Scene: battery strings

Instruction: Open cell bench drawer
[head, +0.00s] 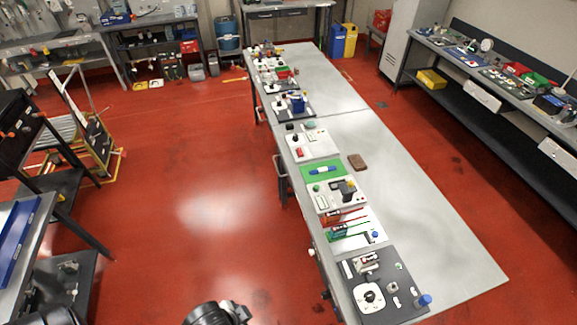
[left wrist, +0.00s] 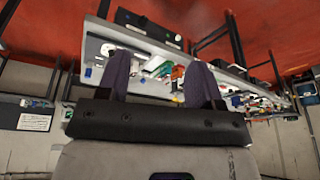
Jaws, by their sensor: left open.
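The long grey bench (head: 425,215) runs through the middle of the head view. Dark drawer-like boxes hang under its left edge, one of them a dark unit (head: 281,177) mostly hidden by the top. The left wrist view appears upside down, with red floor at the top. Which one is the cell bench drawer I cannot tell. My left gripper (left wrist: 160,62) is open and empty, its two dark fingers apart, with the bench beyond them. My right gripper is not identifiable.
Panels and parts line the bench's left side, including a green mat (head: 322,171) and a dark board (head: 388,283). Red floor (head: 190,200) left of the bench is clear. A yellow-framed step stand (head: 95,140) and a side bench (head: 22,235) stand at left.

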